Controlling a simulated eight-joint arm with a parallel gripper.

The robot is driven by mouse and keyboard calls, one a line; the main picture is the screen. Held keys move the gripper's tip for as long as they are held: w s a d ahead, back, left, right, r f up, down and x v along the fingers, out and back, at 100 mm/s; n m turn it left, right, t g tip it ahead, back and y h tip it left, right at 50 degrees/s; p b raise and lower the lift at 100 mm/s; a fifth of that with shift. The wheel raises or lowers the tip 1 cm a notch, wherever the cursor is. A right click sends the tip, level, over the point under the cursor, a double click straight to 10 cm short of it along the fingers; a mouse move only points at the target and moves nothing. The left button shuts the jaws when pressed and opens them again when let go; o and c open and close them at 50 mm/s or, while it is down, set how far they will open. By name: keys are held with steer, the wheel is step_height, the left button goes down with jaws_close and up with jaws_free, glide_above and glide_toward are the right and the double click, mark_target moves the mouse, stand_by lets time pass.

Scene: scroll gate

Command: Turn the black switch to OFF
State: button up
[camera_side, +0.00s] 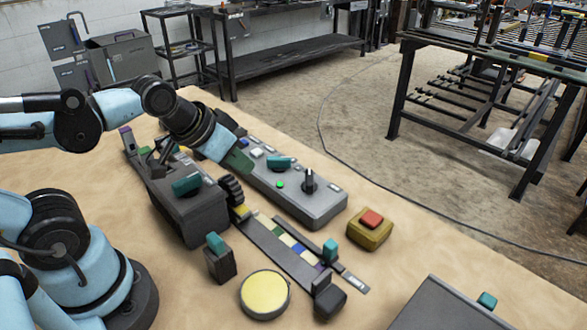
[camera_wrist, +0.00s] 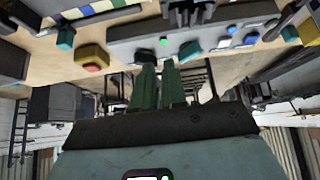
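The black switch (camera_side: 309,181) is an upright knob on the near right part of a grey control panel (camera_side: 318,206). My gripper (camera_side: 243,164) is at the panel's left side, apart from the switch. In the wrist view my gripper (camera_wrist: 158,64) has two green fingers with a narrow empty gap between them.
A teal knob (camera_side: 280,162) and a white button (camera_side: 257,152) share the panel. A yellow box with a red button (camera_side: 371,218) stands to its right. A dark box with a teal handle (camera_side: 187,184), a coloured slider track (camera_side: 285,243) and a yellow disc (camera_side: 265,294) crowd the front.

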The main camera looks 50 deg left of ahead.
steer(key=shift+o, duration=1.2)
steer(key=shift+w+r, duration=0.2)
steer(key=shift+r, duration=0.05)
steer(key=o, duration=0.3)
steer(key=w+r+n+g, duration=0.1)
steer(key=w, duration=0.1)
steer(key=w+d+r+n+g, duration=0.1)
steer(key=w, duration=0.1)
steer(key=w+r+n+g, duration=0.1)
steer(key=w+r+n, duration=0.1)
steer(key=shift+w+d, duration=0.2)
steer(key=shift+d, duration=0.2)
steer(key=n+g, duration=0.4)
steer(key=n, duration=0.1)
glide_above(310, 177)
step_height(310, 177, down, 12)
steer(key=shift+a+f, duration=0.1)
steer(key=shift+f, duration=0.1)
jaws_close()
